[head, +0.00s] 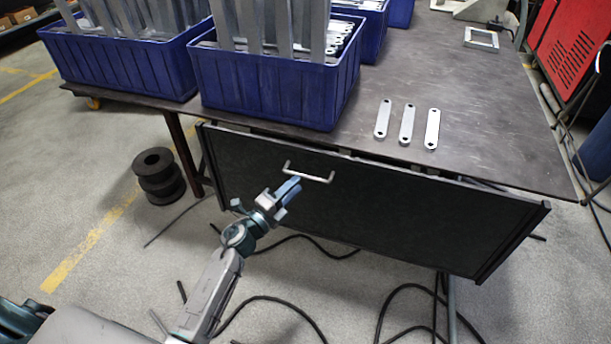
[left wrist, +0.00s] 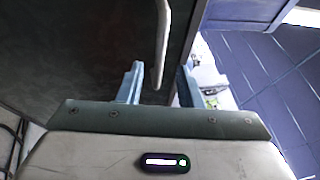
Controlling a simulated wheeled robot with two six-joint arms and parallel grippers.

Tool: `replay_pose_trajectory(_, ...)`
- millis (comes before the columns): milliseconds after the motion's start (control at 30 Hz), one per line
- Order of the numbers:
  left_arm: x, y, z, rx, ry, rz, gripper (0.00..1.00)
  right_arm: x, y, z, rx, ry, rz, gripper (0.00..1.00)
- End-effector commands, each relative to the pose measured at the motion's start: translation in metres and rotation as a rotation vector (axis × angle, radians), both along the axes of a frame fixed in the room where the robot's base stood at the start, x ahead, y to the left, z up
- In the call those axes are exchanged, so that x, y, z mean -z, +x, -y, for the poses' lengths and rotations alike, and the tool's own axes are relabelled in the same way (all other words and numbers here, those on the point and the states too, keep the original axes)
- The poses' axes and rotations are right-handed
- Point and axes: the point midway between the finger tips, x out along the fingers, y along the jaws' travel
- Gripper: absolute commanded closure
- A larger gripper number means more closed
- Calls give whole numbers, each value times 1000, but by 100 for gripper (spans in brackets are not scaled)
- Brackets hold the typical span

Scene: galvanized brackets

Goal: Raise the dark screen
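The dark screen (head: 375,205) is a flat black panel in a dark frame, hanging tilted below the front edge of the table. A pale bar handle (head: 309,173) is fixed near its upper left part. My left gripper (head: 291,188) is just in front of the screen at the handle's left part. In the left wrist view, the two fingers of the gripper (left wrist: 158,85) stand apart. The handle (left wrist: 163,40) runs down toward the gap between them, and neither finger visibly closes on it. The dark screen (left wrist: 80,50) fills the left of that view. My right gripper is not in view.
The table (head: 480,140) carries blue crates (head: 270,92) of metal brackets and several loose flat bars (head: 407,125). Black cables (head: 300,310) lie on the floor. Dark round weights (head: 158,178) stand left of the screen. A red cabinet (head: 570,45) is at right.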

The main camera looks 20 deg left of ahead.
Motion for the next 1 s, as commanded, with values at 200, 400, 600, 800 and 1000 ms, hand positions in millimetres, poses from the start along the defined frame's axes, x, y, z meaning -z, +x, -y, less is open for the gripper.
replay_pose_trajectory(200,-6,34,15,-1,-1,0,68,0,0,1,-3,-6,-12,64)
replay_pose_trajectory(400,-8,47,21,-2,-2,-2,68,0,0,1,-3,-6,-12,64)
replay_pose_trajectory(600,-8,48,22,-2,-2,-2,68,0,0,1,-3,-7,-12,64)
replay_pose_trajectory(800,-8,48,22,-2,-2,-2,89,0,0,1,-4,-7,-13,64)
replay_pose_trajectory(1000,-8,48,22,-2,-2,-2,100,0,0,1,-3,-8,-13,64)
